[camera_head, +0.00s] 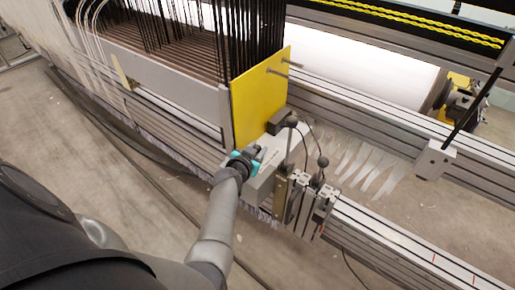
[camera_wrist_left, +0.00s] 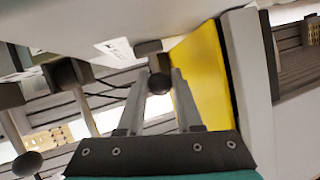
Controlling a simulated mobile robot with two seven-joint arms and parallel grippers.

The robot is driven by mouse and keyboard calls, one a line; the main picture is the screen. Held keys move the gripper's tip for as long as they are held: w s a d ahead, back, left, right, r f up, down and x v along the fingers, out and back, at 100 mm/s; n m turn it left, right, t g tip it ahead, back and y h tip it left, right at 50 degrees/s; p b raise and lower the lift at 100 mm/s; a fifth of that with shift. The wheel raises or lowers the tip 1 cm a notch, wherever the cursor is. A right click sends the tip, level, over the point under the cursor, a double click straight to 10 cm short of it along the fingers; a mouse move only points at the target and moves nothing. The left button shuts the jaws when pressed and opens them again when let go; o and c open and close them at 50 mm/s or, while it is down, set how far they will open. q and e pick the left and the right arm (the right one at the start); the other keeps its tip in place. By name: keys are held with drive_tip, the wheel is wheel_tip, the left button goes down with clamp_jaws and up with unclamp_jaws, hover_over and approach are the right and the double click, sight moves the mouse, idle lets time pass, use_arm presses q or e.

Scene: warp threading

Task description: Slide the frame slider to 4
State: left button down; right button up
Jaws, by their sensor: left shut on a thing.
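The slider unit is a grey box (camera_head: 262,181) on the metal rail, just below the yellow plate (camera_head: 258,97). My left gripper (camera_head: 253,157) is at the left side of this box. In the left wrist view the gripper (camera_wrist_left: 161,76) has its two fingers close around a dark round knob (camera_wrist_left: 158,84), with the yellow plate (camera_wrist_left: 198,75) behind on the right. The grip itself is hidden by my wrist in the head view. A white label (camera_wrist_left: 115,50) shows on the pale housing, but I cannot read a number. My right gripper is out of view.
Two upright levers with black ball knobs (camera_head: 291,121) stand right of the gripper, beside several metal clamps (camera_head: 300,205). Dark vertical wires (camera_head: 245,35) rise behind the yellow plate. A grey block with a black rod (camera_head: 435,158) sits on the right rail.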

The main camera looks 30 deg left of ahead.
use_arm(q)
drive_tip(key=shift+w, duration=0.1)
idle(0.3)
drive_tip(key=shift+w+d+b, duration=0.15)
drive_tip(key=shift+w+b, duration=0.25)
drive_tip(key=shift+w, duration=0.95)
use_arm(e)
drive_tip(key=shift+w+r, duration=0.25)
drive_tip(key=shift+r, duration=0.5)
use_arm(q)
drive_tip(key=c, duration=0.6)
unclamp_jaws()
drive_tip(key=shift+s, duration=0.15)
